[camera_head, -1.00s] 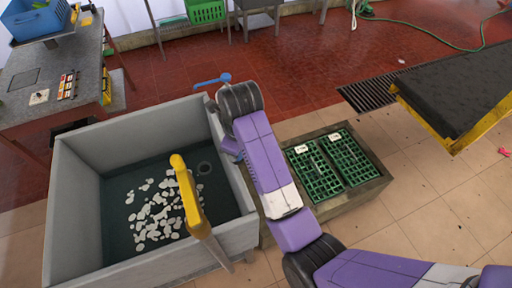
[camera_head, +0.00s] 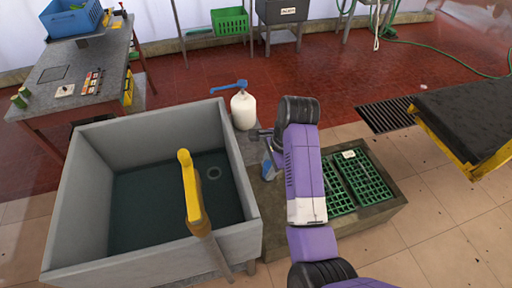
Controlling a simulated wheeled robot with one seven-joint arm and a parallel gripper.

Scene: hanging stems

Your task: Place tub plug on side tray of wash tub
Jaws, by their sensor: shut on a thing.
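The grey wash tub (camera_head: 152,128) stands at the left, with a dark inside and a round ring-shaped drain (camera_head: 213,172) on its bottom. Its side tray (camera_head: 247,150) runs along the right wall. My gripper (camera_head: 262,134) is small and partly hidden at the end of my purple arm, over the side tray. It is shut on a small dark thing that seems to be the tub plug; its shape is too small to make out. I cannot tell whether it touches the tray.
A white bottle with a blue top (camera_head: 243,110) stands at the tray's far end. A blue object (camera_head: 267,168) is beside my gripper. Green crates (camera_head: 365,178) sit in a box to the right.

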